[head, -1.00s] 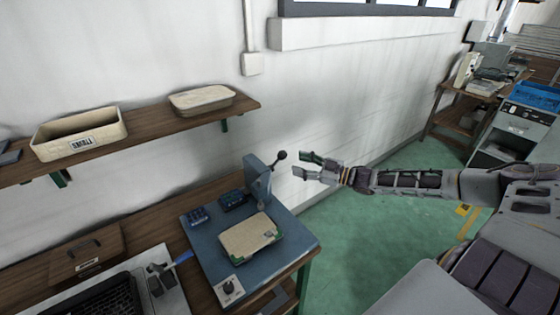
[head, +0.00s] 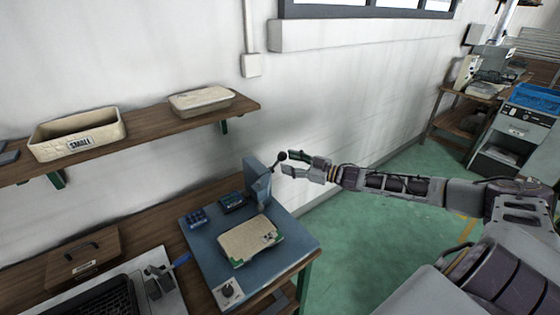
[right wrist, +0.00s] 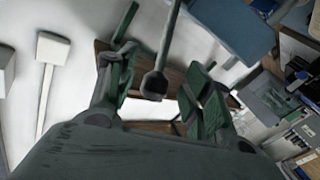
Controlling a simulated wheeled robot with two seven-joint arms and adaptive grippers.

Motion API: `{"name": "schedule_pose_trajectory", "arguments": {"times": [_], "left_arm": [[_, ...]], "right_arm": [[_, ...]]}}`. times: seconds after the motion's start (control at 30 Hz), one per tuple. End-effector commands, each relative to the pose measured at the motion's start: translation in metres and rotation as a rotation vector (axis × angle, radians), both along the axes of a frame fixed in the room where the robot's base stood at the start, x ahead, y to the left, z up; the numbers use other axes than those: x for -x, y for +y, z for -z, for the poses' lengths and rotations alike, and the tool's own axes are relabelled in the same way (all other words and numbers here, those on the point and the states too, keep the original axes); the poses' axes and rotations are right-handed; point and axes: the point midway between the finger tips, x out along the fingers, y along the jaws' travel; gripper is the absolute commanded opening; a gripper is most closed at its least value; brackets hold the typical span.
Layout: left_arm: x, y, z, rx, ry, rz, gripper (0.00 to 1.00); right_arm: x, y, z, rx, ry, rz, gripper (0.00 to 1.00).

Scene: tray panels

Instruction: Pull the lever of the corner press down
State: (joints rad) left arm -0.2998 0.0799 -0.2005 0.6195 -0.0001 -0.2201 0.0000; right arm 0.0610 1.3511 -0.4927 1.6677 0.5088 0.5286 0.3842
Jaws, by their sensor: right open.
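The corner press is a blue-grey upright (head: 257,182) at the back of a blue base plate (head: 205,255) on the bench. Its lever slants up to the right and ends in a dark ball knob (head: 282,156). A beige panel with green corners (head: 250,240) lies on the base plate. My right gripper (head: 290,163) is open, with its fingertips at the knob. In the right wrist view the lever rod and knob (right wrist: 154,84) show between the spread green-padded fingers; I cannot tell whether they touch. My left gripper is not in view.
A wooden shelf (head: 150,137) with two beige trays runs along the wall left of the press. Small blue blocks (head: 198,217) and a dial (head: 228,291) sit on the base plate. The green floor right of the bench is clear.

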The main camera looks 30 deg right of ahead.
Motion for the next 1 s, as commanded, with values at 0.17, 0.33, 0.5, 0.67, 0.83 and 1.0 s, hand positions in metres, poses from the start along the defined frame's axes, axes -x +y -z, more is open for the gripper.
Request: {"name": "schedule_pose_trajectory", "arguments": {"times": [0.17, 0.33, 0.5, 0.67, 0.83, 1.0], "left_arm": [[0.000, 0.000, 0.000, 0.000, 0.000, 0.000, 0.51], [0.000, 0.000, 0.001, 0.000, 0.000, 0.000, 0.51], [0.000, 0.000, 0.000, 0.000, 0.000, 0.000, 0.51], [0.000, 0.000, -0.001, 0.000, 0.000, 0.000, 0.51], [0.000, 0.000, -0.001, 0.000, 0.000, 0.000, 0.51], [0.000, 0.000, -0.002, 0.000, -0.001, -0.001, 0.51]], "right_arm": [[-0.007, 0.005, -0.001, -0.001, -0.004, -0.001, 0.50], [-0.014, 0.009, -0.001, -0.001, -0.003, -0.001, 0.50], [-0.020, 0.013, -0.001, -0.002, -0.003, 0.000, 0.50], [-0.026, 0.018, -0.001, -0.002, -0.002, -0.001, 0.50], [-0.033, 0.022, -0.001, 0.000, -0.002, -0.001, 0.50], [-0.037, 0.025, -0.001, -0.001, -0.002, -0.001, 0.50]]}}
